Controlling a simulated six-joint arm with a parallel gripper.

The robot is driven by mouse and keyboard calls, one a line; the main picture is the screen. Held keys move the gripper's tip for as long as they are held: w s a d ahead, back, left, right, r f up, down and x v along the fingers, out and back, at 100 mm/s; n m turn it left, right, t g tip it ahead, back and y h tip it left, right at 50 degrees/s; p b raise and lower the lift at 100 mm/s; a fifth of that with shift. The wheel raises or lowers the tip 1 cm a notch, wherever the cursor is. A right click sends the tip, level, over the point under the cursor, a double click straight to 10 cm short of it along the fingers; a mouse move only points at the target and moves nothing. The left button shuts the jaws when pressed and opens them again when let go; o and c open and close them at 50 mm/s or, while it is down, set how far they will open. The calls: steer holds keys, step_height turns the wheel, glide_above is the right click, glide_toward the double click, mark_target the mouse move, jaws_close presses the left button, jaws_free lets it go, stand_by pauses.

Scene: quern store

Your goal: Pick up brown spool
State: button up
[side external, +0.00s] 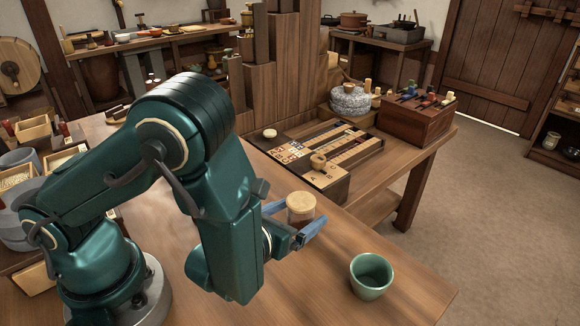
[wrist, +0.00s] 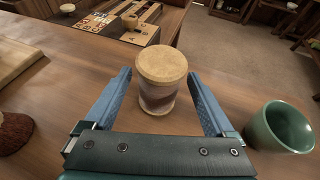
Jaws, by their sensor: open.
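The brown spool (wrist: 158,98), with pale tan round ends and a darker brown middle, stands upright on the wooden table. In the wrist view it is between the two blue fingers of my gripper (wrist: 159,76), with a gap visible on each side. In the side view the spool (side external: 301,203) shows its pale top between the fingers of my gripper (side external: 298,215), which is open and low near the table. Part of the spool's lower side is hidden by the near finger there.
A green cup (side external: 371,276) stands to the right, near the table edge. A game board (side external: 330,148) and a wooden box with coloured pegs (side external: 416,118) lie behind. A dark reddish-brown rounded thing (wrist: 13,131) is at the wrist view's left edge. Table around the spool is clear.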

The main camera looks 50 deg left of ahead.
steer(key=shift+x, duration=2.25)
steer(key=shift+r, duration=0.1)
jaws_close()
